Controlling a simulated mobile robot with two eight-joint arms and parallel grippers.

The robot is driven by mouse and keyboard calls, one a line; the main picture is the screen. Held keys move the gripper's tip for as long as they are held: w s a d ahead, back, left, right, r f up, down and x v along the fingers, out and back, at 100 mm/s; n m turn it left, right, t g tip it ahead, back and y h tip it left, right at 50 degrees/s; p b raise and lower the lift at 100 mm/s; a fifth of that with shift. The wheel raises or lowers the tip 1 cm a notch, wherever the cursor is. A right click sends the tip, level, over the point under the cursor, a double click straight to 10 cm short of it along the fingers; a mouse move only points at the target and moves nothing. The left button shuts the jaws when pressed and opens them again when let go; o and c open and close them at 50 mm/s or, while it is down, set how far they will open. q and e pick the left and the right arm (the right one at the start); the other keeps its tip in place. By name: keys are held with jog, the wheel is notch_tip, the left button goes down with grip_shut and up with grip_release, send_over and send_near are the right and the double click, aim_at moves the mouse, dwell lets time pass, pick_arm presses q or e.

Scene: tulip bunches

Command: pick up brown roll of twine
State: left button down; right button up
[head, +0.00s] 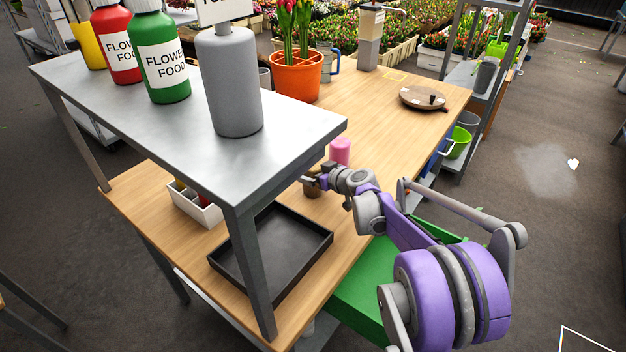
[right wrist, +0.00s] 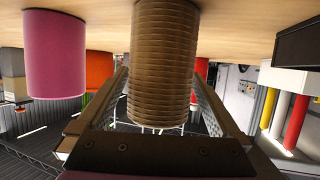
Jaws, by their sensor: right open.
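The brown roll of twine (right wrist: 163,70) fills the middle of the right wrist view, which shows the scene upside down. It stands upright on the wooden table (right wrist: 225,15). My right gripper (right wrist: 160,88) is open, with one finger on each side of the roll. I cannot tell whether either finger touches it. In the head view the roll (head: 313,190) is small and mostly hidden behind my right gripper (head: 308,182). My left gripper is out of view.
A pink roll (head: 340,151) stands close beside the twine. A black tray (head: 318,258) lies on the table towards the front. A grey metal shelf (head: 300,125) with bottles overhangs the table to the left. An orange pot (head: 296,80) of tulips stands further back.

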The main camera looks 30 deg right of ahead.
jog(key=shift+x, duration=0.95)
jog(key=c, duration=1.4)
